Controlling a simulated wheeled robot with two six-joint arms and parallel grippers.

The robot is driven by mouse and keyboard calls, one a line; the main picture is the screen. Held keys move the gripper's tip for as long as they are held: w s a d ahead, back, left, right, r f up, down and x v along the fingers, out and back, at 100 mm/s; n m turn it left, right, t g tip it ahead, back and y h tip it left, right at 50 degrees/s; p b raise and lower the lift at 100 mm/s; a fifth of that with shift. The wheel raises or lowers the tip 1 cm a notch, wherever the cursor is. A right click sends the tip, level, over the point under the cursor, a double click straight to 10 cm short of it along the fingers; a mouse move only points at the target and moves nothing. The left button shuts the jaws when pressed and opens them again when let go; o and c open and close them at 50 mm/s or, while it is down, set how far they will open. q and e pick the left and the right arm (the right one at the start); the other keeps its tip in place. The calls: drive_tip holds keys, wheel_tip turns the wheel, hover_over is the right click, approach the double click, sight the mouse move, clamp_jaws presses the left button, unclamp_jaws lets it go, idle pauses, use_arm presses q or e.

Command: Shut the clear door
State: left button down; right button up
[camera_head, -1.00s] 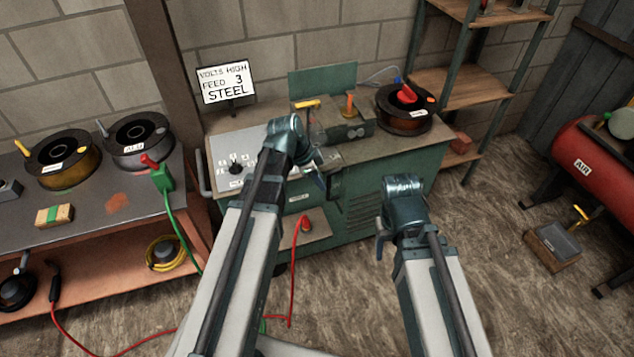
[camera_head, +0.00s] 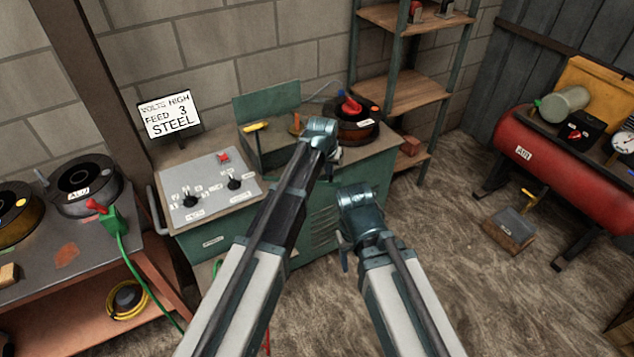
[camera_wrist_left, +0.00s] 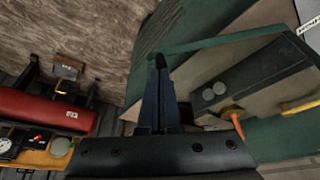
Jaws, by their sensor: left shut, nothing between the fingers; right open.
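The green machine (camera_head: 215,240) stands against the wall, with a raised green panel (camera_head: 268,108) at the back of its top. I cannot clearly pick out the clear door's pane. In the left wrist view a thin green bar (camera_wrist_left: 225,38) crosses above the feed unit (camera_wrist_left: 245,85); I cannot tell whether it is the door's frame. My left gripper (camera_head: 337,157) is shut and empty, near the machine's right part; its fingertips (camera_wrist_left: 160,62) overlap the bar's end, contact unclear. My right gripper (camera_head: 343,255) is open and lower, in front of the machine.
A dark wire spool (camera_head: 355,130) with a red knob sits on the machine's right top. A control panel (camera_head: 207,188) is at its left. Shelves (camera_head: 410,90) stand behind right. A red air tank (camera_head: 560,170) and a small box (camera_head: 510,228) are farther right; floor between is clear.

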use_arm(q)
drive_tip(key=w+n+y, duration=0.2)
drive_tip(key=w+n, duration=0.4)
drive_tip(key=w, duration=0.9)
drive_tip(key=shift+w+a, duration=0.15)
drive_tip(key=shift+w, duration=0.15)
